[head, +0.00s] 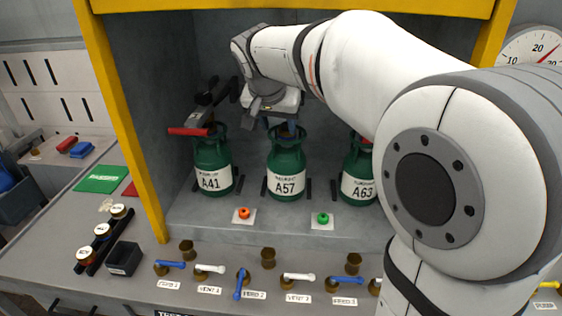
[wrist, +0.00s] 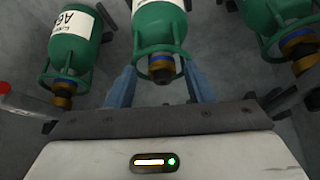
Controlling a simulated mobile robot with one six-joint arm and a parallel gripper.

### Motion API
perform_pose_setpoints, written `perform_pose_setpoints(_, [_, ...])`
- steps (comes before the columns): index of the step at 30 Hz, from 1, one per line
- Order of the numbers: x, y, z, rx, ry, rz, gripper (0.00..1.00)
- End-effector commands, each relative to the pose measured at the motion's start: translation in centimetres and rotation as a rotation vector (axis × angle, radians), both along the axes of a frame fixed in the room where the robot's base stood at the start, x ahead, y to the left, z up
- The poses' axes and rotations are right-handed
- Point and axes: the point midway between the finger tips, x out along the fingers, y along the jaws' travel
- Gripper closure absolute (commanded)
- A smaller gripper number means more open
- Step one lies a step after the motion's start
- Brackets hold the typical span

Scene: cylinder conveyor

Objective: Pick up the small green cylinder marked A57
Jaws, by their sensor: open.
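The green cylinder marked A57 (head: 287,165) stands upright in the recess, between two other green cylinders. My gripper (head: 276,122) is at its top, coming from above and behind, and partly hides its valve. In the wrist view my gripper (wrist: 160,88) is open, with one blue finger on each side of the middle cylinder's collar and valve. That cylinder (wrist: 158,30) shows its green body and dark valve end, with its label mostly cut off by the top edge. I cannot tell whether the fingers touch it.
Cylinder A41 (head: 212,168) stands left and A63 (head: 358,178) right, partly behind my arm. A red-handled tool (head: 190,131) is near A41's top. Orange (head: 244,213) and green (head: 322,218) knobs sit in front. Valve levers line the front shelf. A yellow frame post (head: 130,130) bounds the left.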

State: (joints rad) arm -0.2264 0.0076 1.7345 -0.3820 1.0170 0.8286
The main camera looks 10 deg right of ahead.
Motion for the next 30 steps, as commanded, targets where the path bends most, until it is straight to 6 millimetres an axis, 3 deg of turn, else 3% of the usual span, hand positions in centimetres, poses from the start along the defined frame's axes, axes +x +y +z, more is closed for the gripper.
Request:
perform_pose_setpoints(3, [1.9, -1.0, 0.1, 0.001, 0.0, -0.002, 0.52])
perform_pose_setpoints(12, [4.0, -2.0, 0.0, 0.001, 0.001, -0.001, 0.52])
perform_pose_setpoints(18, [5.5, -2.8, -3.0, 0.0, 0.002, 0.0, 0.52])
perform_pose_setpoints(23, [6.2, -3.1, -4.3, 0.0, 0.001, 0.0, 0.52])
perform_pose_setpoints(30, [6.3, -3.2, -4.4, 0.001, 0.0, 0.0, 0.52])
